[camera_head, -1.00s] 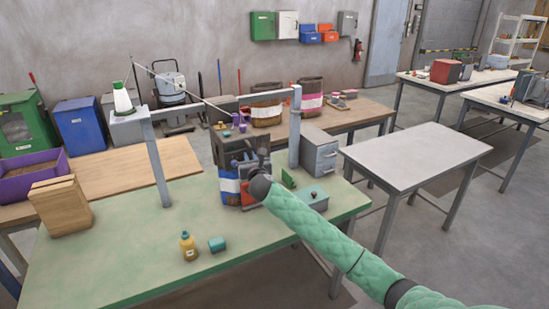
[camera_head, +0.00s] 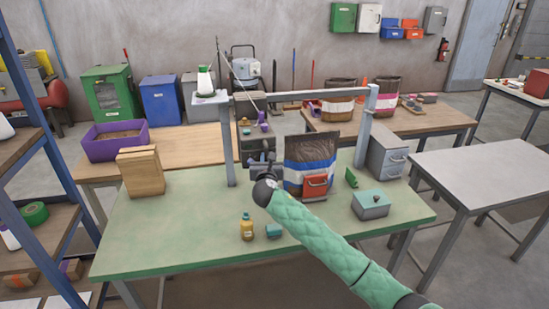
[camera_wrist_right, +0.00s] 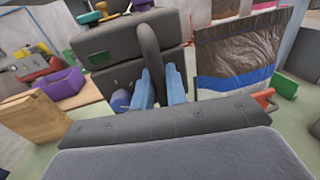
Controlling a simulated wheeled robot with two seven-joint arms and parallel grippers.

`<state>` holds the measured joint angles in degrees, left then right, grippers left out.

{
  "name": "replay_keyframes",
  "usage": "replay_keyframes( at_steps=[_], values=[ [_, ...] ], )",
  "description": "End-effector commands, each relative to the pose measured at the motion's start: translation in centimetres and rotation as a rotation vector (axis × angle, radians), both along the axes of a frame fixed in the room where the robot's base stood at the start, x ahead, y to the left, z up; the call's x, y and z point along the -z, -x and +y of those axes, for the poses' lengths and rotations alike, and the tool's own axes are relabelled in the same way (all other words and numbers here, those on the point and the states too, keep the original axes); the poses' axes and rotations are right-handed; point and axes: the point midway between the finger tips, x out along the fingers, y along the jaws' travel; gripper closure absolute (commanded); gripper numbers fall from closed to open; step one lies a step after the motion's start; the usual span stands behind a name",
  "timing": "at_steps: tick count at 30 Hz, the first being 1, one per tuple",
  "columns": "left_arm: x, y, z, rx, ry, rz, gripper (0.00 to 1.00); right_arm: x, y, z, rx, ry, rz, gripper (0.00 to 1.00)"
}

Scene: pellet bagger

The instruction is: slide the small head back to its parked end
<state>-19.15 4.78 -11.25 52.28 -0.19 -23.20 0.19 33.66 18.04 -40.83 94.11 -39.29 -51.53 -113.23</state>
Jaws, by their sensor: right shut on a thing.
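The small head (camera_head: 256,148) is a dark grey box with purple, yellow and green knobs on top. It hangs at the rail (camera_head: 320,94), nearer the left post than the right one. In the right wrist view the head (camera_wrist_right: 115,50) fills the upper left, and its upright dark handle (camera_wrist_right: 149,45) runs down between the blue fingers. My right gripper (camera_head: 263,168) is shut on this handle; the wrist view also shows the gripper (camera_wrist_right: 158,90). The arm hides part of the head's lower side. My left gripper is not in view.
A brown bag with a white and blue band (camera_head: 309,150) stands right of the head, behind a red box (camera_head: 315,187). A yellow bottle (camera_head: 247,228), teal can (camera_head: 274,231) and grey box (camera_head: 370,204) stand on the green table (camera_head: 180,235). A wooden stack (camera_head: 140,173) stands left.

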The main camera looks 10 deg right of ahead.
Motion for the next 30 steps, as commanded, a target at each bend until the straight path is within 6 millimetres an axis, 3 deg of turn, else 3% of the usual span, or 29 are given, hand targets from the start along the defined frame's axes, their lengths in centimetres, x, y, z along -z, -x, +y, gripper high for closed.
replay_keyframes(
  at_steps=[12,13,15,27,30],
  values=[
    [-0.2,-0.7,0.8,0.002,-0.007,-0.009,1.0,-0.1,0.0,0.2,0.0,0.0,-0.001,1.0],
    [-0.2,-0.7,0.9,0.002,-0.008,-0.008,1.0,-0.1,0.0,0.2,0.0,0.0,-0.001,0.8],
    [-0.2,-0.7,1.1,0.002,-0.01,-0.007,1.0,-0.1,0.0,0.2,0.0,0.0,-0.001,0.67],
    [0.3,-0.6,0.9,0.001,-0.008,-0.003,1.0,0.2,0.8,0.3,0.0,0.0,0.0,0.67],
    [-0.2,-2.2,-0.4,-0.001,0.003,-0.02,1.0,0.3,2.1,0.5,-0.002,-0.001,-0.001,0.67]
  ],
)
